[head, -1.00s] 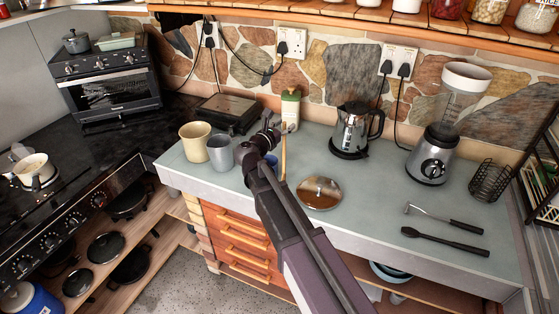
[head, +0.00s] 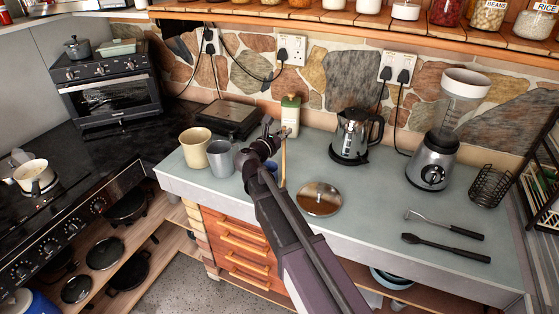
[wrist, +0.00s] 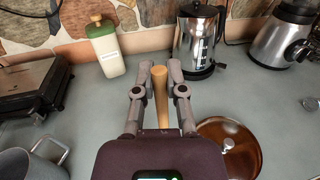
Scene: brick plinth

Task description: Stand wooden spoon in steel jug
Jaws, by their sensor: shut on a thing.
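The wooden spoon (head: 283,160) is upright in my gripper (head: 272,132), its pale handle hanging below the fingers in the head view. In the wrist view the spoon (wrist: 161,95) stands between the two fingers of my gripper (wrist: 160,76), which are shut on it. The spoon's far end is hidden by my gripper body. The steel jug (head: 220,160), a grey vessel, stands upright on the counter left of my gripper. In the wrist view the jug (wrist: 28,168) is at the lower left, cut off by the edge, its handle towards my gripper.
A cream mug (head: 195,150) stands just left of the jug, with a dark grill press (head: 228,120) behind. A green-capped bottle (head: 290,117), a kettle (head: 352,135) and a blender (head: 432,165) stand behind and right. A round lid (head: 319,198) lies right of my arm.

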